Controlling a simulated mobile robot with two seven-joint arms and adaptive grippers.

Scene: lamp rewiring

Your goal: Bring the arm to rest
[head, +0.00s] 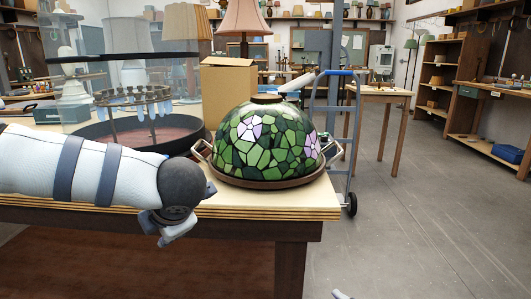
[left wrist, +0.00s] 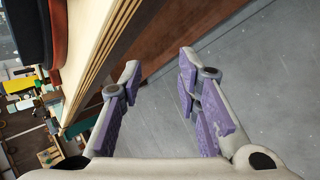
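My left arm (head: 85,180) reaches in from the left, in front of the wooden table's edge. Its gripper (head: 172,228) hangs just past the front edge of the table top. In the left wrist view the left gripper (left wrist: 158,72) has its two purple-padded fingers apart with nothing between them. The table edge and the grey floor show beyond them. A small pale sliver (head: 340,295) at the bottom edge of the head view may be a tip of my right gripper; the rest is out of frame.
A green stained-glass lampshade (head: 265,140) sits on a round base with side handles, right of my left gripper on the table (head: 260,205). Behind stand a cardboard box (head: 228,90) and a dark round tray (head: 130,140). A blue hand truck (head: 355,120) stands behind right. Floor at right is clear.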

